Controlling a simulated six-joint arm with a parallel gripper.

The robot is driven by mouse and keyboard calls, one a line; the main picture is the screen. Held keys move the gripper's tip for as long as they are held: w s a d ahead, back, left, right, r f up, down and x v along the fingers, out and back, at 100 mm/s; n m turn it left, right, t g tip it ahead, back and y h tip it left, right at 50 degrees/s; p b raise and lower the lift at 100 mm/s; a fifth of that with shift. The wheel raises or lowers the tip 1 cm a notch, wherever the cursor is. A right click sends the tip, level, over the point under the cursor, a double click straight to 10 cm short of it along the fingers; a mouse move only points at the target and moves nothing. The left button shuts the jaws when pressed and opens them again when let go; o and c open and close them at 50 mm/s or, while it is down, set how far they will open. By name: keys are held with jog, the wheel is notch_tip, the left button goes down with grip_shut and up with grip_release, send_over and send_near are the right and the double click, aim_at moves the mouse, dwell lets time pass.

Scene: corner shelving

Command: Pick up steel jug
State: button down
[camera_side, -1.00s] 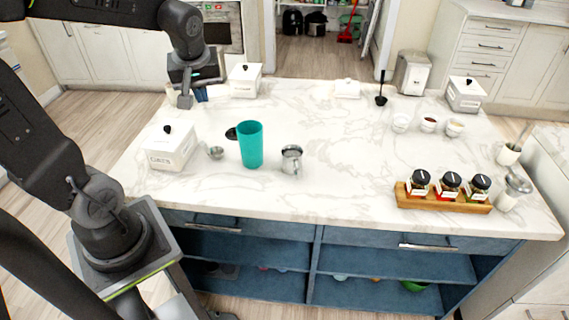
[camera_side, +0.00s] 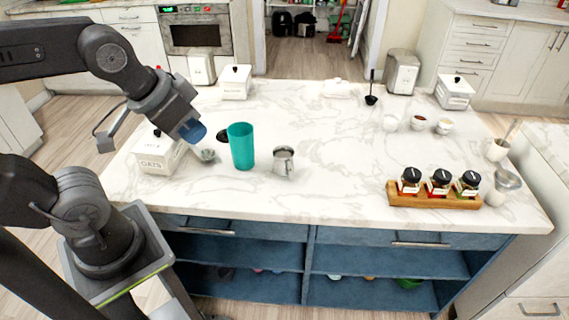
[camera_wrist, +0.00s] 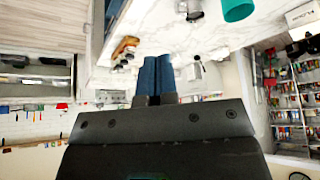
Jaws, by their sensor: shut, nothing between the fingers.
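The steel jug (camera_side: 283,162) stands upright on the marble counter, just right of the teal cup (camera_side: 242,146). In the wrist view the jug (camera_wrist: 191,9) is partly cut off by the top edge, with the teal cup (camera_wrist: 238,9) beside it. My gripper (camera_side: 194,133) is above the counter's left part, left of the teal cup and apart from the jug. Its blue fingers (camera_wrist: 155,76) are together and empty.
A small metal bowl (camera_side: 208,155) and white OATS canister (camera_side: 160,154) sit near my gripper. A wooden rack (camera_side: 434,197) of spice jars stands at the front right. The counter between the jug and the rack is clear.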

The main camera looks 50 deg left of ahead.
jog(key=c, duration=1.8)
grip_release()
jog(key=shift+c, duration=0.2)
jog(key=o, duration=1.1)
jog(key=shift+c, duration=0.2)
jog(key=n+g, duration=0.6)
jog(key=n, duration=0.8)
send_over(286, 165)
notch_tip(286, 165, down, 15)
jog(key=shift+n, duration=0.3)
jog(key=f, duration=1.4)
jog(key=shift+w+d, duration=0.25)
jog(key=shift+d, duration=0.15)
